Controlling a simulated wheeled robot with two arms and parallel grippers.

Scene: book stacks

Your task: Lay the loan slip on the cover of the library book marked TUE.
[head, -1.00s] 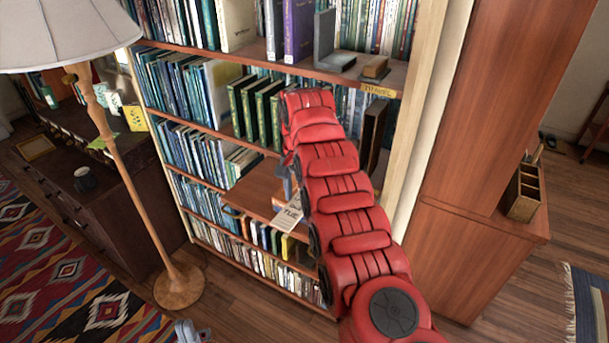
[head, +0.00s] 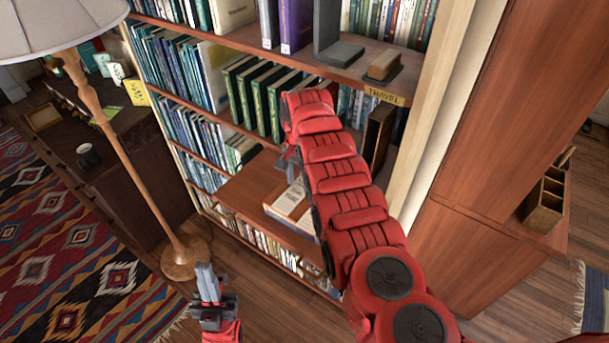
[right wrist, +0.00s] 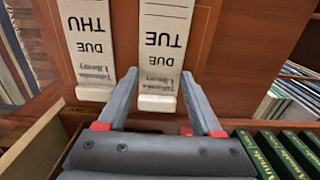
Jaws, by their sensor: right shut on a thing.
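In the right wrist view, a white strip printed DUE TUE (right wrist: 163,45) runs between the fingers of my right gripper (right wrist: 158,74) and has a thick white end. I take it as the loan slip; the fingers stand close along its sides, and the exact contact is unclear. A similar strip printed DUE THU (right wrist: 88,40) lies to its left. In the head view, a pale printed thing (head: 290,204) lies on the pull-out board, below my right gripper (head: 293,163), which my arm partly hides. I cannot make out a TUE book cover there. My left gripper (head: 207,285) hangs low and apart; its jaw gap is unclear.
The brown pull-out board (head: 243,192) sticks out of the bookcase. Green books (head: 262,103) stand on the shelf above it. A floor lamp (head: 130,160) stands left of the bookcase. A wooden cabinet (head: 490,130) stands at the right. Open floor lies in front.

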